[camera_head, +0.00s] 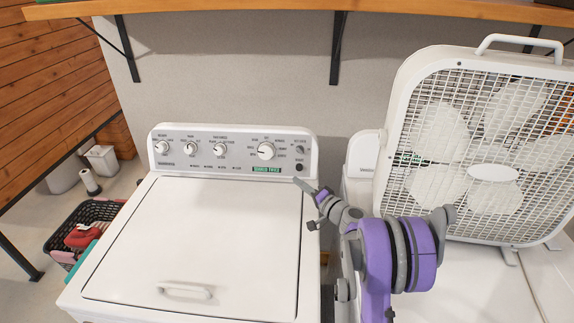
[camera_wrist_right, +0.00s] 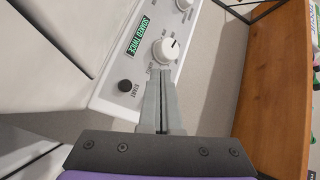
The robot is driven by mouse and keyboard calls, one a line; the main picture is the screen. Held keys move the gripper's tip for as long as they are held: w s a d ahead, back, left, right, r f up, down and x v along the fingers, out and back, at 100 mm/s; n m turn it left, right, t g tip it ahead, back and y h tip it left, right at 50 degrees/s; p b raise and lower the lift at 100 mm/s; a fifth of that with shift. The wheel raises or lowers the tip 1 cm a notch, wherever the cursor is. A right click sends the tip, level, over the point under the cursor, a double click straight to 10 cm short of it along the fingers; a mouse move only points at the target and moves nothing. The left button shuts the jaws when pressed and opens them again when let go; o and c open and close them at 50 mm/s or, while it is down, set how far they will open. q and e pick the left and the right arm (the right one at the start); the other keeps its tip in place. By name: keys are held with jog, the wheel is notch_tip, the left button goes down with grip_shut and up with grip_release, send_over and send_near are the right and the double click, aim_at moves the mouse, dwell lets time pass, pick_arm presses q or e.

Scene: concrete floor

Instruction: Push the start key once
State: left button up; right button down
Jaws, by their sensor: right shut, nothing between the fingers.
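The start key is a round black button (camera_head: 299,167) at the lower right end of the white washer's control panel (camera_head: 238,143). In the right wrist view the button (camera_wrist_right: 125,86) shows with a label beside it, to the left of my fingers. My right gripper (camera_head: 303,185) is shut and empty, its tips just below the button in the head view. In the right wrist view the gripper (camera_wrist_right: 161,74) points at the panel near a large white dial (camera_wrist_right: 165,49). I cannot tell whether the tips touch the panel. My left gripper is out of view.
The washer lid (camera_head: 200,240) is closed. A white box fan (camera_head: 480,150) stands on the neighbouring machine at the right. A wooden shelf (camera_head: 270,7) runs above. A basket (camera_head: 85,215) is on the floor at left.

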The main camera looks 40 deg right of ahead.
aim_at(299, 168)
jog(key=shift+w+d, duration=0.15)
jog(key=shift+d, duration=0.35)
jog(key=shift+a, duration=0.1)
jog(key=shift+w+d+f, duration=0.45)
jog(key=shift+w+d, duration=0.45)
jog(key=shift+w, duration=0.15)
jog(key=shift+w+d+f, duration=0.4)
jog(key=shift+w+d, duration=0.5)
jog(key=shift+w, duration=0.2)
jog(key=shift+w+d+f, duration=0.45)
jog(key=shift+w+d, duration=0.45)
jog(key=shift+w, duration=0.15)
jog(key=shift+w+d+f, duration=0.15)
jog(key=shift+w+d, duration=0.1)
jog(key=shift+w, duration=0.05)
